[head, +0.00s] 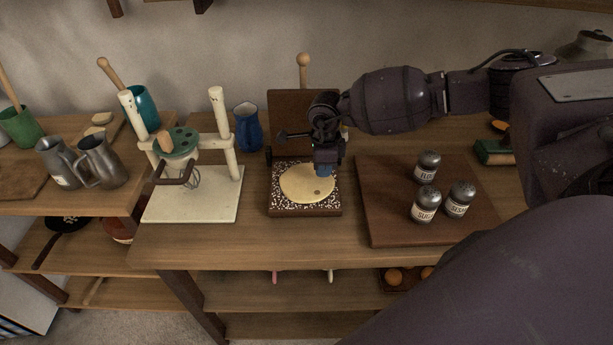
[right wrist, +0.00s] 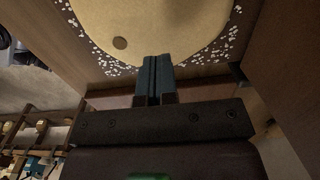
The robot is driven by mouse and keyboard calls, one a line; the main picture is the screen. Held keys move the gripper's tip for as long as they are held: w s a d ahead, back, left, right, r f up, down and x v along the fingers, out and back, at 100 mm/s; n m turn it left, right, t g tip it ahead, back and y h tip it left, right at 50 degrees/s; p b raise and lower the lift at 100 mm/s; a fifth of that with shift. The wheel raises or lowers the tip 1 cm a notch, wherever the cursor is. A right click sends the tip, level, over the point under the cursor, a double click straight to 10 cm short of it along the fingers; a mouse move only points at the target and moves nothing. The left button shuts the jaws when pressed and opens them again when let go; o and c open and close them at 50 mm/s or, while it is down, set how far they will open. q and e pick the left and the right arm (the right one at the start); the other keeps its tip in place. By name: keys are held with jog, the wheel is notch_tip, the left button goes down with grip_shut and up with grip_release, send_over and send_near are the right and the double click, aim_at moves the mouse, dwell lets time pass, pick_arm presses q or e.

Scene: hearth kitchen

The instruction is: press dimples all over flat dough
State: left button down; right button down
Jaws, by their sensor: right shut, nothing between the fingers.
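The flat dough (head: 305,186) is a pale round sheet on a speckled dark board (head: 300,212) in the middle of the counter. My right gripper (head: 323,170) is at the dough's far right edge, with its blue fingers pointing down. In the right wrist view the dough (right wrist: 150,22) fills the top, and the two blue fingertips (right wrist: 154,62) are together with nothing between them, over its edge. One dark round dimple (right wrist: 120,43) shows in the dough beside the fingertips. I cannot tell whether the fingertips touch the dough. My left gripper is not in view.
A dark wooden board (head: 385,220) with three shakers (head: 426,203) stands to the right of the dough. A blue jug (head: 247,127) stands behind. An upright brown panel (head: 290,115) rises behind the dough.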

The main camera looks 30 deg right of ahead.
jog(key=shift+f, duration=0.45)
jog(key=shift+f+b, duration=0.6)
jog(key=shift+f, duration=0.15)
jog(key=shift+s+f, duration=0.1)
dwell(0.8)
jog(key=shift+r+p, duration=0.7)
jog(key=shift+r, duration=0.55)
jog(key=shift+w, duration=0.2)
